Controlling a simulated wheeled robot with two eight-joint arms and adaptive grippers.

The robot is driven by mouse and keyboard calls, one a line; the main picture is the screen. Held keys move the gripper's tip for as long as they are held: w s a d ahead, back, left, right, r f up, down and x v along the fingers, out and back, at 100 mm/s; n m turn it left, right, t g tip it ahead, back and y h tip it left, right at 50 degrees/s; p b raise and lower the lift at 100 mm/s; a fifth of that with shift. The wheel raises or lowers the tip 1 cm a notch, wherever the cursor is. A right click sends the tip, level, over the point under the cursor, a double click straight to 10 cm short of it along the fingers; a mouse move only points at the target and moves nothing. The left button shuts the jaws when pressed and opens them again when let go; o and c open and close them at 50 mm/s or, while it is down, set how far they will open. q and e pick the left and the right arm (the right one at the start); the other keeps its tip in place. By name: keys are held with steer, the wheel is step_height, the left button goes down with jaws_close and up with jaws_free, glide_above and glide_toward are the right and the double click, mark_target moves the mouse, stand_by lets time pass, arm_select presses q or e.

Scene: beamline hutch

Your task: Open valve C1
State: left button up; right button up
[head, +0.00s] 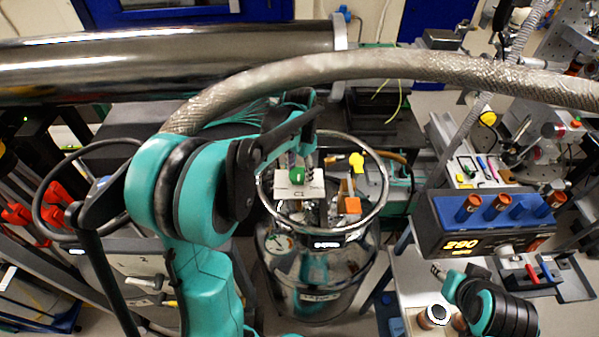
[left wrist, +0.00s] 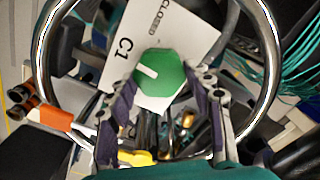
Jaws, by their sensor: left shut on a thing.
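The green knob of valve C1 (head: 297,175) sits on a white label plate (head: 312,187) at the top of the steel vessel. In the left wrist view, the green knob (left wrist: 162,84) is eight-sided, and its white mark points to the upper left. The plate (left wrist: 188,30) reads "C1" and "CLOSED". My left gripper (left wrist: 163,90) has its fingers on either side of the knob and is shut on it. My right gripper (head: 440,271) shows at the lower right, apart from the valve; its finger gap is not clear.
A steel ring (head: 379,205) surrounds the valve area. A yellow knob (head: 357,161) and an orange block (head: 350,205) lie close by. A braided hose (head: 400,65) arches overhead. A display box reading 290 (head: 462,244) stands on the right.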

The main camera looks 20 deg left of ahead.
mark_target(299, 173)
arm_select(q)
steer(key=n+b, duration=0.1)
steer(key=n, duration=0.5)
steer(key=n+b, duration=0.1)
steer(key=n, duration=0.5)
steer(key=shift+a, duration=0.1)
stand_by(0.4)
steer(key=o, duration=1.2)
steer(key=shift+c, duration=0.2)
step_height(299, 173, up, 12)
